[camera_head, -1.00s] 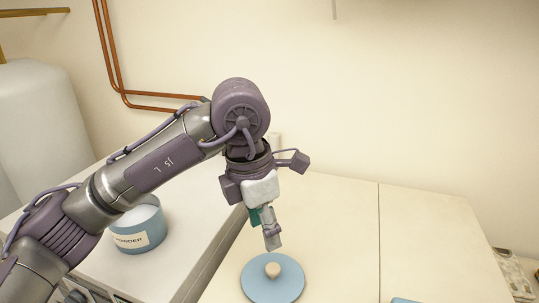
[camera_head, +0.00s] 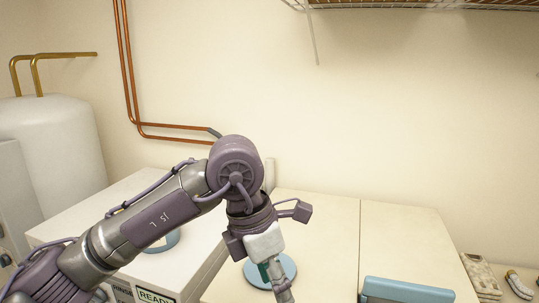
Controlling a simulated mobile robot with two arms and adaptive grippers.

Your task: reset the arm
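My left arm, purple and grey, comes in from the left and bends down at the middle of the head view. My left gripper (camera_head: 283,289) points down near the bottom edge, in front of a round blue lid-like disc (camera_head: 290,268) on the cream worktop. The gripper's fingers look narrow and are small in the picture, so I cannot tell whether they are open or shut. My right gripper is not in view.
A blue container (camera_head: 160,243) stands on the white appliance (camera_head: 75,232), mostly behind my arm. A blue object (camera_head: 408,291) lies at the worktop's front. Small items (camera_head: 482,275) lie at the far right. A wire shelf (camera_head: 430,5) hangs above. The worktop between is clear.

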